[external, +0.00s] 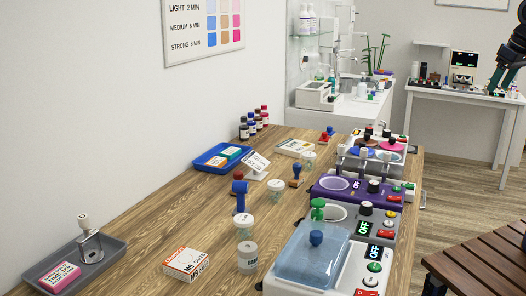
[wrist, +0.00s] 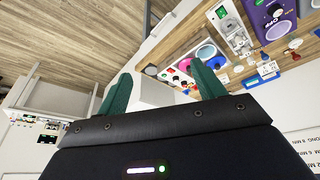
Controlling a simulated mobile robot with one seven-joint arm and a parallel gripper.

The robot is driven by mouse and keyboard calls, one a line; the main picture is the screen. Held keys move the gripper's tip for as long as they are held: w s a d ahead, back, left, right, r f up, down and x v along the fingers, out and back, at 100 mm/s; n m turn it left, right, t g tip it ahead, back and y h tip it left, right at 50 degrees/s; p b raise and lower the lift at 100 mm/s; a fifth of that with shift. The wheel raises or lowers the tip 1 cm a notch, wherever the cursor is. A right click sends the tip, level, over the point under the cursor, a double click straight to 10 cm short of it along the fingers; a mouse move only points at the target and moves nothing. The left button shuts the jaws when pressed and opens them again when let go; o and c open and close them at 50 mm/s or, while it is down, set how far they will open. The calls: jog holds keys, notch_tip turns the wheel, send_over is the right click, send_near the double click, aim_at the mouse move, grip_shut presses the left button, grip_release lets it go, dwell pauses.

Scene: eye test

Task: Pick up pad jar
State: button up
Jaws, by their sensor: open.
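Several small jars stand on the wooden bench in the external view, and I cannot tell for sure which is the pad jar. A pale grey-lidded jar (external: 247,258) with dark lettering stands at the front, left of the blue-lidded bath. My dark arm shows at the top right of the external view, far from the jars.
The blue-lidded bath (external: 312,258) and purple unit (external: 345,190) line the bench's right side. A white-orange box (external: 185,264), grey tray (external: 75,268) and blue tray (external: 218,160) lie left. Stamps stand among the jars. A brown slatted bench (external: 485,262) is at lower right.

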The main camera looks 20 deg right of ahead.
jog(key=w+a+r+n+g, duration=0.15)
jog(key=w+a+n, duration=0.35)
jog(key=w+a, duration=0.65)
jog(key=n+g, duration=0.3)
jog(key=n, duration=0.9)
send_over(275, 183)
jog(key=shift+t, duration=0.25)
jog(key=f, duration=2.3)
jog(key=shift+s+d, duration=0.15)
jog(key=shift+d, duration=0.15)
jog(key=shift+s+a+f, duration=0.1)
jog(key=shift+a+f, duration=0.25)
jog(key=shift+f, duration=0.1)
jog(key=shift+w+d+f, duration=0.1)
jog(key=shift+f, duration=2.5)
jog(key=shift+w+f, duration=0.1)
jog(key=shift+f, duration=2.5)
jog(key=c, duration=1.1)
jog(key=shift+o, duration=0.2)
jog(key=shift+r, duration=0.1)
